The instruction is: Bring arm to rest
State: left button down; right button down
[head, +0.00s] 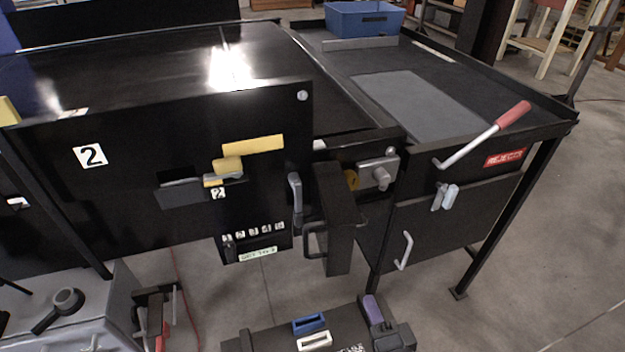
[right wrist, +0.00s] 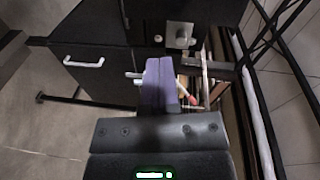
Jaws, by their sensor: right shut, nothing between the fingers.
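My right gripper (head: 372,308) shows at the bottom of the head view, with purple fingers on a dark body. It is in front of and below the black conveyor machine (head: 260,110). In the right wrist view its purple fingers (right wrist: 160,82) are together with nothing between them. It looks clear of the machine's handles. My left gripper does not show in the head view.
The lower cabinet door has a pale handle (head: 404,251). A red-gripped lever (head: 498,134) sticks out above it. A blue bin (head: 364,19) stands at the back. Open floor lies right.

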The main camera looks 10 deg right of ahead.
jog(key=s+n+g, duration=1.2)
jog(key=n+g, duration=0.1)
jog(key=n, duration=0.5)
notch_tip(320, 180, down, 27)
jog(key=s+g+b, duration=0.2)
jog(key=s+b, duration=0.1)
jog(key=b, duration=0.5)
jog(key=s+d+f+b, duration=0.1)
jog(key=s+f+b, duration=0.1)
jog(key=s+f, duration=0.4)
jog(key=s+d+f+g+h+b, duration=0.1)
jog(key=s+d+f+b, duration=0.1)
jog(key=s+f, duration=0.5)
notch_tip(320, 180, down, 4)
jog(key=shift+d+r+b, duration=0.15)
jog(key=shift+r+b, duration=0.1)
jog(key=shift+b, duration=0.5)
